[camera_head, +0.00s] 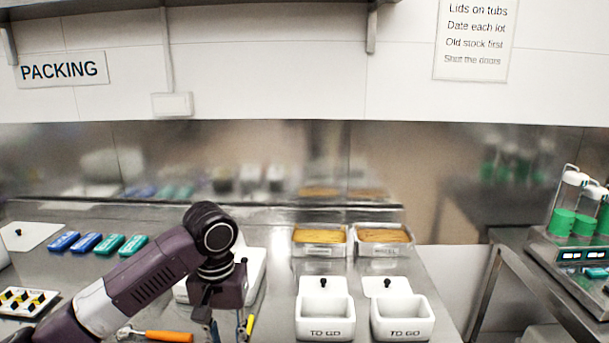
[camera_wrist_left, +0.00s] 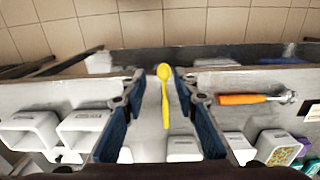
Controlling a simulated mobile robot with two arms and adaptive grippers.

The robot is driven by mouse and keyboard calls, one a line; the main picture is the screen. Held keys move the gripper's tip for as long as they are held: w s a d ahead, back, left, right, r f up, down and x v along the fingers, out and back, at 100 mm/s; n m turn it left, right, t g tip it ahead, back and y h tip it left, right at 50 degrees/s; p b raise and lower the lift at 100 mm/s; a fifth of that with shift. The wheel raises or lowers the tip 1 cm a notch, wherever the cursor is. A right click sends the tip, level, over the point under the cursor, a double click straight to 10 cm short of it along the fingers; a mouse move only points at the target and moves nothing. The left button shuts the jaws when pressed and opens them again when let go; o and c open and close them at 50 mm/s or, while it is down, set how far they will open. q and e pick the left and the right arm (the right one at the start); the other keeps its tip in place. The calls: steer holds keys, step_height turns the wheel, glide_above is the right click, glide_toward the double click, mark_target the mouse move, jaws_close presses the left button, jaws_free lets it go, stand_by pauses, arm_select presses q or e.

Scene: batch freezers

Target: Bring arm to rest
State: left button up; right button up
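My left arm comes in from the left in the head view, bent at a dark joint, with my left gripper (camera_head: 227,328) pointing down at the counter's front. In the left wrist view, the left gripper (camera_wrist_left: 157,82) has its two blue-padded fingers spread wide apart. A yellow spoon (camera_wrist_left: 165,95) shows between the fingers, with clear gaps on both sides, and seems to lie on the counter below. In the head view, part of a yellow tool (camera_head: 250,325) shows beside the gripper. My right gripper is in neither view.
An orange-handled tool (camera_head: 168,336) lies left of the gripper. Two white TO GO tubs (camera_head: 325,330) stand to its right, with two filled pans (camera_head: 320,250) behind them. Blue and green packs (camera_head: 88,243) lie at the left back. A lidded white container (camera_head: 255,268) stands behind the gripper.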

arm_select(q)
steer(key=s+d+f+m+t+h, duration=0.1)
steer(key=s+d+f+m+h, duration=0.1)
steer(key=s+d+f, duration=0.5)
steer(key=s+d+f+m+t+h, duration=0.15)
steer(key=s+f, duration=0.25)
steer(key=f, duration=0.5)
steer(key=s+a+f+n+y, duration=0.1)
steer(key=s+a+f+y, duration=0.15)
steer(key=s+a, duration=0.5)
steer(key=s+a+f+n+y, duration=0.1)
steer(key=s+a+f, duration=0.2)
steer(key=s+a, duration=0.45)
step_height(320, 180, down, 26)
steer(key=s, duration=0.3)
steer(key=s+a+f+g, duration=0.1)
steer(key=s+a+f, duration=0.1)
steer(key=s+f, duration=1.3)
steer(key=shift+s+f, duration=0.25)
steer(key=shift+s, duration=0.6)
